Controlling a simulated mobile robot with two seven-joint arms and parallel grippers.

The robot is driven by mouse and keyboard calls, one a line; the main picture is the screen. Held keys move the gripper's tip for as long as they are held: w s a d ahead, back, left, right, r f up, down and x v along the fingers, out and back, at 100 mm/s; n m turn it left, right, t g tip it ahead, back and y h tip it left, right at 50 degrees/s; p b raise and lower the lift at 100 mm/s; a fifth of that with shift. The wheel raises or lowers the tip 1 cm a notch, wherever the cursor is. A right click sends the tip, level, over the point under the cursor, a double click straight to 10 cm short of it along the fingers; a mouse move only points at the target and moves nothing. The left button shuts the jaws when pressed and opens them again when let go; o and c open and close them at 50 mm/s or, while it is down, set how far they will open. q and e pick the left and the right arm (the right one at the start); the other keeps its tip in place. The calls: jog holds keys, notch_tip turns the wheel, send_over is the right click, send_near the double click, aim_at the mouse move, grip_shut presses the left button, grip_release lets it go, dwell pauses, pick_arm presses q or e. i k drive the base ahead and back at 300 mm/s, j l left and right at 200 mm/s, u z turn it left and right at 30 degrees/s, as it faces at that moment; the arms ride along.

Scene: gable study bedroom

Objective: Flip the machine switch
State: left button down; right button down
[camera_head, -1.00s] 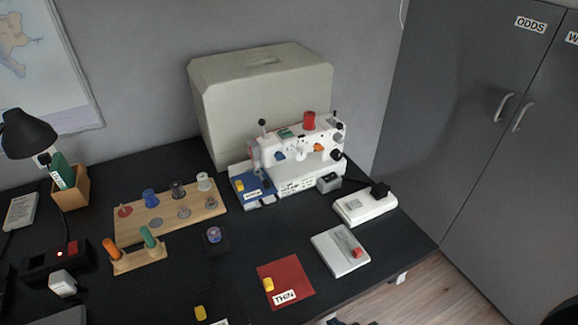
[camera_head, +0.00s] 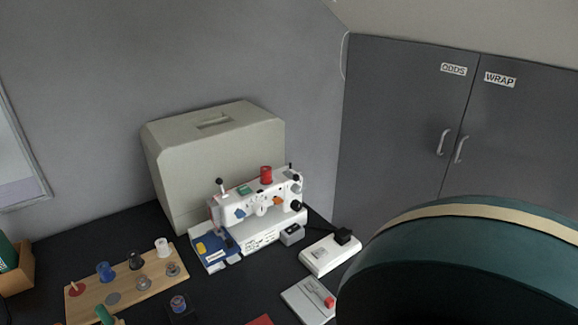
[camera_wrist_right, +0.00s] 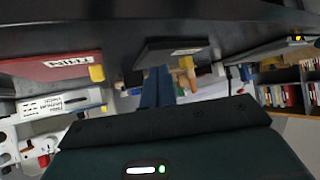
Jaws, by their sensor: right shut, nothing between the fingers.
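The white sewing machine (camera_head: 258,208) stands on the black desk in front of a grey-beige cover. A small grey box with a dark face (camera_head: 292,234) sits at the right end of its base; any switch position is too small to tell. White parts with a label, apparently the machine, show at the lower left of the right wrist view (camera_wrist_right: 58,104). My right gripper (camera_wrist_right: 157,70) is shut and empty in that view, its dark blue fingers together, apart from the machine. It does not show in the head view. My left gripper is not in view.
A white power block (camera_head: 330,254) with a black plug and a grey pad with a red knob (camera_head: 309,301) lie right of the machine. A wooden spool board (camera_head: 128,282) is left. A large teal rounded part, apparently my arm, blocks the lower right. Grey cabinets (camera_head: 410,140) stand behind.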

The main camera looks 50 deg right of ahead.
aim_at(290, 230)
jog(key=k+l, duration=0.25)
jog(key=l, duration=0.2)
jog(key=k+l, duration=0.25)
jog(key=l, duration=0.15)
jog(key=k+l, duration=0.25)
jog(key=l, duration=0.2)
